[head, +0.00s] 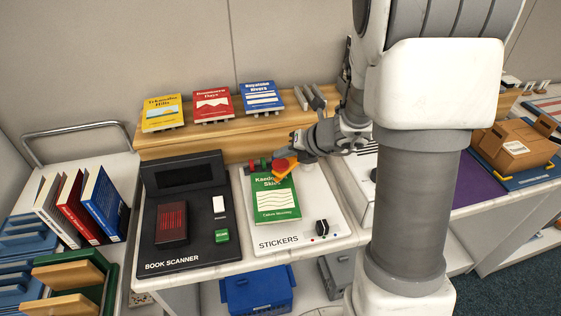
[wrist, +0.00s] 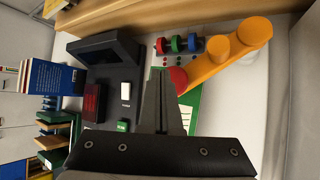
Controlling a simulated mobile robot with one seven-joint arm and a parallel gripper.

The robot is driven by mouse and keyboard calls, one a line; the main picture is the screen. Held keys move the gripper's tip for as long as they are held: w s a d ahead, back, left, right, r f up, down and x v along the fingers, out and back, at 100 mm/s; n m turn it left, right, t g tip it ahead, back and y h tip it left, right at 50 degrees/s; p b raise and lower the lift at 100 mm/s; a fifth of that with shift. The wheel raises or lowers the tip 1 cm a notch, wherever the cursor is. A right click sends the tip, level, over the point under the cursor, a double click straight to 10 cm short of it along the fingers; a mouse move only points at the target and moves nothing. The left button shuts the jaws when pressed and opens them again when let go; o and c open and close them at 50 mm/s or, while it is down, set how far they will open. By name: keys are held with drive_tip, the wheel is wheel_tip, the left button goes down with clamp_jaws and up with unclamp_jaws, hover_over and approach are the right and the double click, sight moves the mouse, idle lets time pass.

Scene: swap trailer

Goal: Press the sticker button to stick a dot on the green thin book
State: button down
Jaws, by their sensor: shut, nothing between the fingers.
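The green thin book (head: 277,206) lies face up on the white STICKERS station (head: 262,241); its upper part is partly covered by an orange arm (head: 289,172). In the wrist view the orange arm (wrist: 215,58) reaches over the book and ends in a round red cap (wrist: 180,77), the likely sticker button. My gripper (wrist: 160,85) is shut and empty, with its fingertips close beside the red cap. Whether they touch it I cannot tell. In the head view my gripper (head: 279,159) is at the book's top edge. No dot shows on the visible part of the cover.
Red, green and blue rolls (wrist: 177,44) stand behind the cap. A black knob (head: 322,226) sits at the station's front right. The black book scanner (head: 182,253) is to the left. Yellow, red and blue books (head: 212,106) stand on the wooden shelf (head: 205,144) behind.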

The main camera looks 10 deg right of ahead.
sight(283, 166)
wheel_tip(283, 166, up, 5)
drive_tip(key=p, duration=0.4)
drive_tip(key=shift+f, duration=0.1)
idle(0.4)
drive_tip(key=s+a+r+n+g, duration=0.1)
drive_tip(key=s+a+r+n, duration=0.2)
drive_tip(key=s+r+n, duration=0.5)
drive_tip(key=s+a+r+n+g, duration=0.1)
drive_tip(key=s+a+r+n, duration=0.25)
drive_tip(key=n, duration=0.75)
drive_tip(key=s+d+r+n+h, duration=0.2)
drive_tip(key=s+n, duration=0.4)
drive_tip(key=n, duration=0.3)
drive_tip(key=s+d+r+n+h, duration=0.1)
drive_tip(key=s+d+n+h, duration=0.2)
drive_tip(key=s+n, duration=0.3)
drive_tip(key=d+n, duration=0.1)
drive_tip(key=n, duration=0.2)
drive_tip(key=shift+s+r+n, duration=0.35)
drive_tip(key=shift+r+n, duration=0.05)
